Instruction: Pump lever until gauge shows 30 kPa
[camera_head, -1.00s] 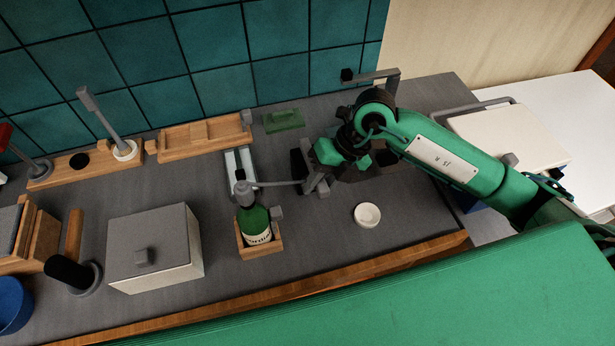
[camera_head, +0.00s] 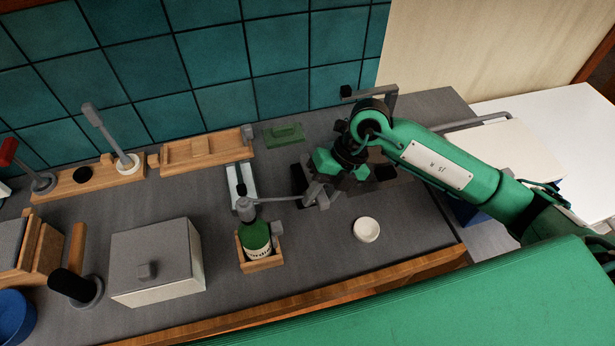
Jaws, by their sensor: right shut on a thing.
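A green bottle (camera_head: 257,236) with a pale label stands upright in a wooden holder (camera_head: 262,264). A grey pump head (camera_head: 244,206) sits on its neck. A thin grey lever (camera_head: 278,201) runs right from the head to my right gripper (camera_head: 312,194), which is shut on the lever's far end. The fingertips are small and partly dark, so the exact grip is hard to see. A small grey block (camera_head: 277,228) at the bottle's right side may be the gauge; no dial face or reading is visible. My left gripper is not in view.
A small white bowl (camera_head: 366,230) stands right of the bottle, below my right gripper. A lidded grey-and-white box (camera_head: 180,272) stands to the left. A green block (camera_head: 284,134) and a wooden tray (camera_head: 175,153) lie behind. The counter's front edge is near.

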